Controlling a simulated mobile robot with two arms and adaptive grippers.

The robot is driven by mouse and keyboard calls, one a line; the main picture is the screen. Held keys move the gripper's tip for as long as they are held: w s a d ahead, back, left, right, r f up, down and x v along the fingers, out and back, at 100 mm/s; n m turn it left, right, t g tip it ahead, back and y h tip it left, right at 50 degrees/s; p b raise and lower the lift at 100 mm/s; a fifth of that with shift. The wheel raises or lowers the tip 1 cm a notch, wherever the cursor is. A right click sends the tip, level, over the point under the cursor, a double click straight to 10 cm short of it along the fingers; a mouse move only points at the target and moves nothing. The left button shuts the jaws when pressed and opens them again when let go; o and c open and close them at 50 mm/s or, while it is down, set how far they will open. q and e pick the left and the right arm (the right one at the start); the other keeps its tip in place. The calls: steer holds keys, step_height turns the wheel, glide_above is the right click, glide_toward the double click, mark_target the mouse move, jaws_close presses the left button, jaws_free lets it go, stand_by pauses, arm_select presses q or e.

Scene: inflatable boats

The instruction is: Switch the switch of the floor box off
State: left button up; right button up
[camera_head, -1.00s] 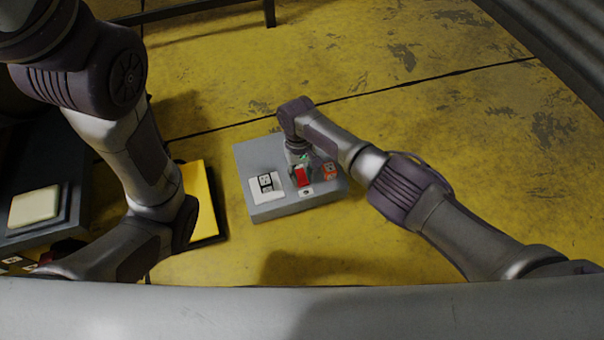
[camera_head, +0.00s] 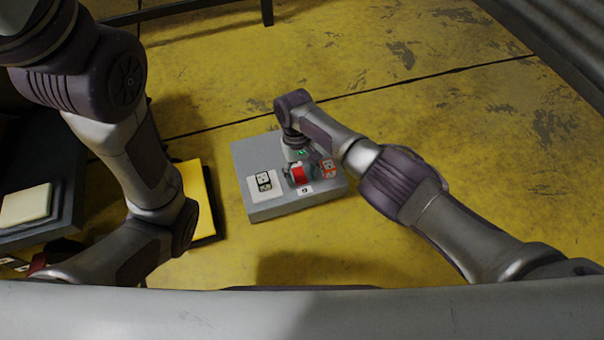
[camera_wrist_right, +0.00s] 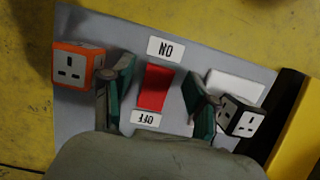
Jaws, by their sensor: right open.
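The grey floor box (camera_head: 270,205) lies on the yellow floor in the head view. Its red switch (camera_head: 297,175) is partly covered by my right gripper there. In the right wrist view the red switch (camera_wrist_right: 154,88) lies between an ON label (camera_wrist_right: 166,49) and an OFF label (camera_wrist_right: 146,118). My right gripper (camera_wrist_right: 162,80) is open, with one finger on each side of the switch and gaps between. In the head view my right gripper (camera_head: 301,166) is over the box. My left arm comes in at the left; its gripper is not visible.
An orange socket cube (camera_wrist_right: 80,66) and a black-and-white socket cube (camera_wrist_right: 240,117) sit on the box beside the fingers. A yellow panel (camera_head: 197,195) and a dark box with a pale pad (camera_head: 27,203) stand left. Floor to the right is clear.

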mark_target(298, 171)
steer(key=d+v, duration=0.1)
steer(key=v, duration=1)
steer(key=shift+a+r, duration=0.45)
steer(key=shift+a, duration=0.05)
steer(key=shift+w, duration=0.1)
